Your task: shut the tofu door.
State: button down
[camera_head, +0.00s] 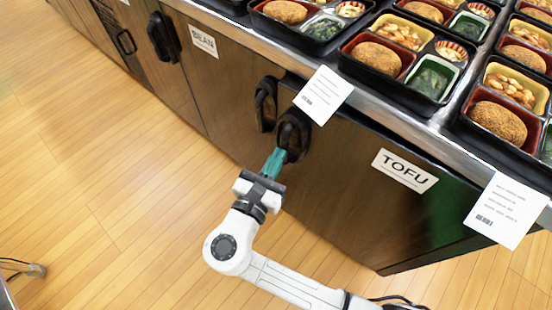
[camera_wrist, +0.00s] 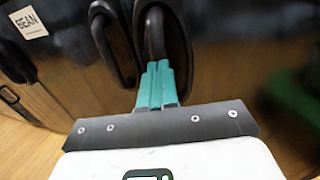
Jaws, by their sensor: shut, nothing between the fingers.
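The tofu door (camera_head: 345,185) is a dark wood panel with a white TOFU label (camera_head: 405,170). Its left edge seems to stand slightly out from the neighbouring door, though the gap is hard to judge. Its black loop handle (camera_head: 293,132) is near that left edge and also shows in the wrist view (camera_wrist: 157,32). My gripper (camera_head: 276,158) has teal fingers, shut together and empty, at the lower end of this handle. In the wrist view the fingertips (camera_wrist: 158,68) overlap the handle's lower end; I cannot tell whether they touch.
The bean door (camera_head: 225,85) with its own handle (camera_head: 265,103) adjoins on the left. Above runs a metal counter edge (camera_head: 400,122) with several bento trays and two hanging paper slips, one (camera_head: 323,95) close above the tofu handle.

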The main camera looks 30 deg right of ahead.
aim_at(285, 145)
jog(key=shift+m+g+h, duration=0.4)
jog(key=shift+m+g, duration=0.3)
jog(key=shift+g, duration=0.1)
jog(key=shift+p+x, duration=0.7)
jog(key=shift+x, duration=1.55)
